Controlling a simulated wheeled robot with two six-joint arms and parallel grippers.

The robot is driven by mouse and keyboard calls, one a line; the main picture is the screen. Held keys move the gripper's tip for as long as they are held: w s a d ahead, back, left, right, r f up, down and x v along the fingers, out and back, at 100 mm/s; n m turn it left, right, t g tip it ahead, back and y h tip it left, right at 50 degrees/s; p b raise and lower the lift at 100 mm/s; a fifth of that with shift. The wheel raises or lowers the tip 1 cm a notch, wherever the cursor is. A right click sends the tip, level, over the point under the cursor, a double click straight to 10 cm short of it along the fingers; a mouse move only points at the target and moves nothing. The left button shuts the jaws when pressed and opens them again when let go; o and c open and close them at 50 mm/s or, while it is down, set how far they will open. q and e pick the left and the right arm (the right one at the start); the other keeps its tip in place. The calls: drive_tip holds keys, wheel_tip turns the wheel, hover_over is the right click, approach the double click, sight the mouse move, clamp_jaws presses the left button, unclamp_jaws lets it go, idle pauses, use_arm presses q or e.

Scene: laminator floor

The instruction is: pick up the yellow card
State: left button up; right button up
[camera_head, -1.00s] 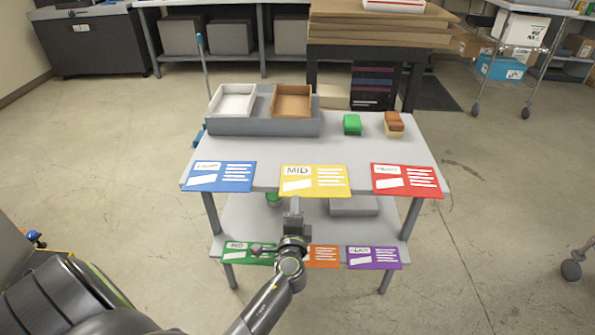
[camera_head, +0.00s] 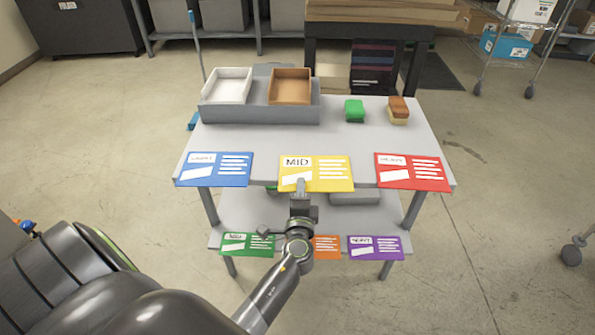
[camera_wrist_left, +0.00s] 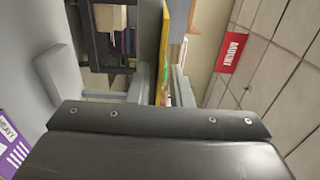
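The yellow card (camera_head: 316,173), marked MID, sits at the front edge of the cart's upper shelf, between the blue card (camera_head: 213,170) and the red card (camera_head: 412,173). My left gripper (camera_head: 300,188) reaches up from below to its lower edge, left of its middle. In the left wrist view the yellow card (camera_wrist_left: 165,40) shows nearly edge-on between the two fingers of my left gripper (camera_wrist_left: 163,84). The fingers look open, one on each side of the card. The right gripper is not in view.
The cart's upper shelf (camera_head: 270,143) carries a white bin (camera_head: 226,85), a brown bin (camera_head: 290,86), a green block (camera_head: 354,111) and a brown block (camera_head: 398,110). Green (camera_head: 236,243), orange (camera_head: 326,247) and purple (camera_head: 376,248) cards line the lower shelf, close to my left arm.

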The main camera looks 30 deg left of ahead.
use_arm(q)
clamp_jaws()
drive_tip(key=shift+r, duration=0.15)
